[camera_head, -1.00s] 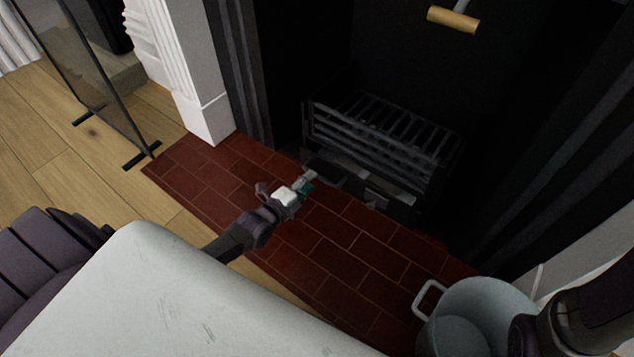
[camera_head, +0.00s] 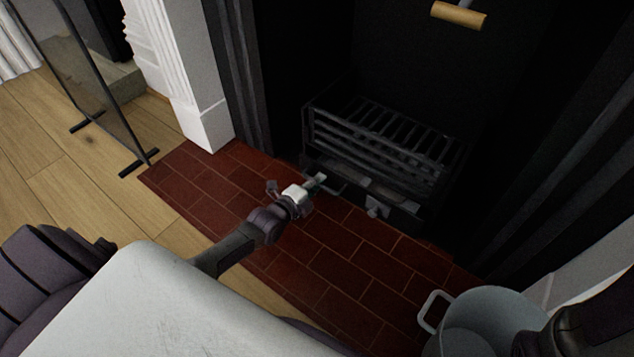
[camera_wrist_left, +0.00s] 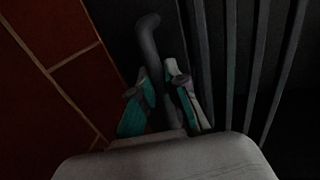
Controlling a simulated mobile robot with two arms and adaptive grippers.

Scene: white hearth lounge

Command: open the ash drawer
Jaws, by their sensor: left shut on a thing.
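The dark ash drawer (camera_head: 352,184) is low in the fireplace, beneath the grate. It is dim, and I cannot tell whether it stands out at all. A dark bar handle (camera_head: 335,191) is at its front left; in the left wrist view the handle (camera_wrist_left: 149,37) runs up between the teal-padded fingers. My left gripper (camera_head: 317,184) reaches in from the left over the brick hearth, and it also shows in the left wrist view (camera_wrist_left: 160,96), shut on the handle. My right arm shows at the lower right of the head view; its gripper is out of the picture.
The black grate (camera_head: 385,140) stands above the drawer. A pale bucket (camera_head: 490,310) sits at the lower right on the red brick hearth (camera_head: 340,255). A glass screen (camera_head: 90,85) stands at the left. A wooden-handled bar (camera_head: 459,15) is above. The bricks before the drawer are clear.

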